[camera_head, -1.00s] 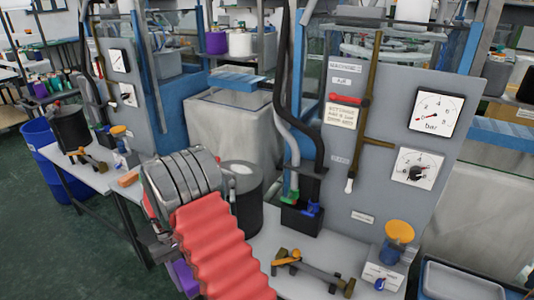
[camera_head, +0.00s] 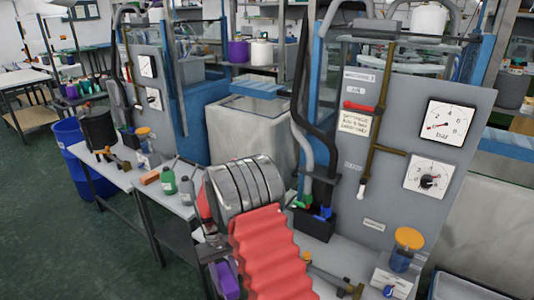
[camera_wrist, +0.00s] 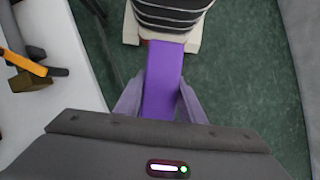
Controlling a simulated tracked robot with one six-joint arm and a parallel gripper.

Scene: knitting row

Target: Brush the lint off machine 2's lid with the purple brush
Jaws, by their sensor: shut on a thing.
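My gripper (camera_wrist: 160,105) is shut on the purple brush (camera_wrist: 163,80), one finger on each side of its handle. Beyond the handle, a pale block and a dark striped part show at the top edge; I cannot tell whether they belong to the brush. In the head view the purple brush (camera_head: 228,281) shows low, left of my red-sleeved arm, apart from the bench. A grey machine panel (camera_head: 395,150) with two dials stands at right; its small label has a machine name whose number I cannot read surely. No lid or lint is clearly visible; my arm hides part of the bench.
A black holder (camera_head: 313,222) stands at the panel's foot. A brass tool (camera_head: 330,280) lies nearby. A blue bin (camera_head: 70,135) stands left; the floor is clear in front.

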